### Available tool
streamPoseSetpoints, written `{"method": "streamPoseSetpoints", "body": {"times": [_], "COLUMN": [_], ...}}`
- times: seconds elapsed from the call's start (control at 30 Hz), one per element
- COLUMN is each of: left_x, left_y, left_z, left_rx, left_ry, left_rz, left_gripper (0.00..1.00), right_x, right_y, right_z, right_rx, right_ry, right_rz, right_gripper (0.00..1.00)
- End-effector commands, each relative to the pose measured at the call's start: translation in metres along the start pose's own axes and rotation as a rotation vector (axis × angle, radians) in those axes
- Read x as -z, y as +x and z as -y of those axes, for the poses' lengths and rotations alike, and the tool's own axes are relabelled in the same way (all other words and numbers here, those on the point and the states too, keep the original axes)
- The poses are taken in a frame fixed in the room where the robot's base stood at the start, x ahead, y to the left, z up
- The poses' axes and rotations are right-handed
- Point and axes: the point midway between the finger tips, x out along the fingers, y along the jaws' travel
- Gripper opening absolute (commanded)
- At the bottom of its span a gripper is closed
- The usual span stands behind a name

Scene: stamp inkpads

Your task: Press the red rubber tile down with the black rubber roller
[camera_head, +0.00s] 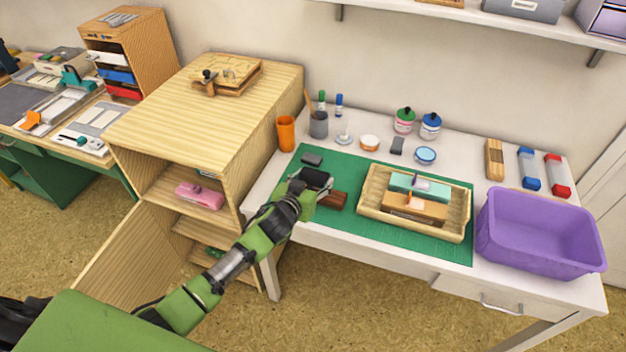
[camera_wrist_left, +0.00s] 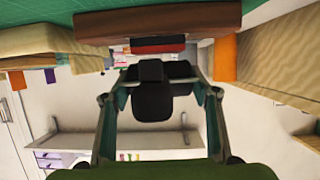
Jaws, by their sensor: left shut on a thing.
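My left gripper (camera_head: 308,188) is over the left part of the green mat, shut on the black rubber roller (camera_head: 316,177). In the left wrist view, which looks upside down, the black roller (camera_wrist_left: 152,100) sits between the fingers. A dark brown wooden block (camera_head: 334,201) lies on the mat just right of the gripper, and it spans the top of the left wrist view (camera_wrist_left: 158,22). The red rubber tile (camera_wrist_left: 157,47) shows as a thin strip against the block's upper side, close to the roller; I cannot tell whether they touch. The tile is not discernible in the head view.
A wooden tray (camera_head: 368,209) holding stamps stands on the green mat (camera_head: 345,165) to the right. A purple bin (camera_head: 540,235) is at the table's right end. An orange cup (camera_head: 286,133), ink jars and small items line the back. A wooden cabinet (camera_head: 205,100) stands left.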

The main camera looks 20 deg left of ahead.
Motion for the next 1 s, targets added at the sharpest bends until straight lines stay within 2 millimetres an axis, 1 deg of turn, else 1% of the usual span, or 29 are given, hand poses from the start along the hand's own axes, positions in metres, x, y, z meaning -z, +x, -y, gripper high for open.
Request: {"method": "streamPoseSetpoints", "body": {"times": [0.43,1.0], "left_x": [0.0004,-0.0061], "left_y": [0.0002,0.0028], "left_z": [0.0001,-0.0001], "left_rx": [0.000,0.000], "left_ry": [0.000,0.000], "left_rz": [-0.001,-0.001], "left_gripper": [0.30,0.30], "right_x": [-0.0001,-0.0008], "right_y": [0.0004,0.0055], "right_z": [0.0003,0.0006], "right_rx": [0.000,0.001], "right_ry": [0.000,0.000], "right_rz": [0.000,0.000], "right_gripper": [0.45,0.45]}}
